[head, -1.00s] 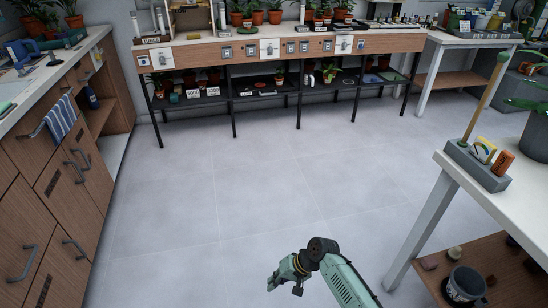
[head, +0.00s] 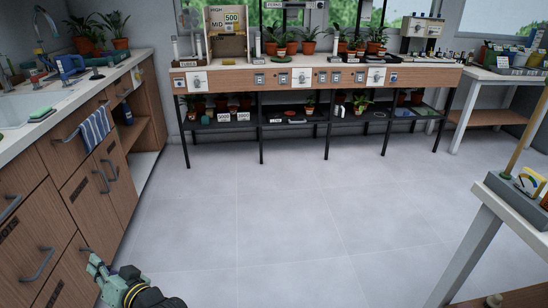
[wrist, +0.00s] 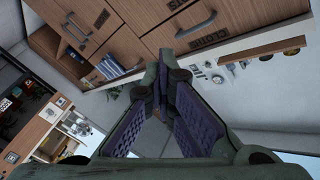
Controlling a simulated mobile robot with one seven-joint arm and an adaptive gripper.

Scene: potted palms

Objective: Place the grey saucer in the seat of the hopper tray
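My gripper (head: 96,272) is low at the left of the head view, beside the wooden cabinets and far from the back bench. In the wrist view its two purple-padded fingers (wrist: 161,100) have a gap between them, with nothing held in it. A pale wooden stand (head: 213,45) with a 500 label stands on the back bench and may be the hopper; no tray seat can be made out. Small flat items (head: 297,121) lie on the bench's lower shelf. I cannot tell whether one is the grey saucer.
The back bench (head: 312,78) carries several potted plants. Cabinets with a counter (head: 92,92) line the left side. A white table (head: 508,205) stands at right, with another bench (head: 500,75) behind it. The grey floor (head: 300,220) between them is clear.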

